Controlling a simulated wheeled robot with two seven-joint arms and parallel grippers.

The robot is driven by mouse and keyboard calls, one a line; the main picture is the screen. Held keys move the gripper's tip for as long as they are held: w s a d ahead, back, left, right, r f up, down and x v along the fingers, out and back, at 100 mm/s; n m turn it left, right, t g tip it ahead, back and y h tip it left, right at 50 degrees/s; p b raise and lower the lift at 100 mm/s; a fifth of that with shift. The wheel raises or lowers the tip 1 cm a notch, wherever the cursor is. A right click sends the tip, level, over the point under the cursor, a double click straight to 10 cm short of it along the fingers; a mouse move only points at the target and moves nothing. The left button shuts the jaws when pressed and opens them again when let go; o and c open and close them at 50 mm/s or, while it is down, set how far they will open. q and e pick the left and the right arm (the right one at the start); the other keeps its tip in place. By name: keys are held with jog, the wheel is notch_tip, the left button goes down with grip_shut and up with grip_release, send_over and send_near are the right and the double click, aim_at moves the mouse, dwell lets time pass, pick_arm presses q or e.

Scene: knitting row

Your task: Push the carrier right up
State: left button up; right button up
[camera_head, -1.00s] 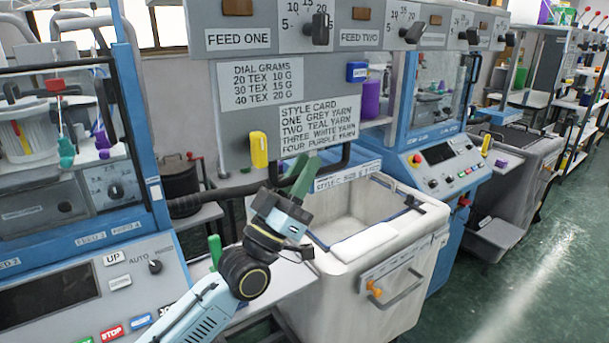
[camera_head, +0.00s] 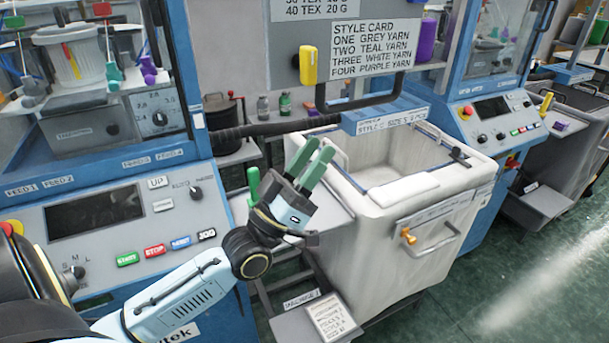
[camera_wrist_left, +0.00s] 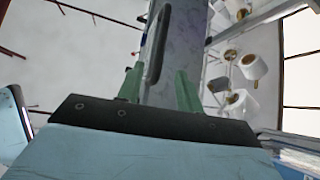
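A grey panel (camera_head: 285,50) hangs above the white bin, with a style card (camera_head: 357,47), a yellow grip (camera_head: 308,62) and a black U-shaped handle (camera_head: 362,104) along its bottom. No part in view is marked as the carrier; this panel may be it. My left gripper (camera_head: 312,160) has two green fingers apart, with nothing seen between them. It is below and left of the handle in the head view, apart from it in the picture. The left wrist view looks upward past the open fingers (camera_wrist_left: 158,90) to a grey panel with a dark handle. My right gripper is not in view.
A white bin (camera_head: 425,225) stands below the panel. A control console (camera_head: 120,220) is at left, with a dark hose (camera_head: 270,127) behind. A green upright piece (camera_head: 254,186) stands beside my gripper. Yarn cones (camera_wrist_left: 240,75) hang overhead. Green floor (camera_head: 540,270) is clear at right.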

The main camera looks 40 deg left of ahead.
pick_arm(q)
jog(key=v, duration=0.2)
jog(key=shift+s+f, duration=0.2)
jog(key=shift+s, duration=0.05)
dwell(0.4)
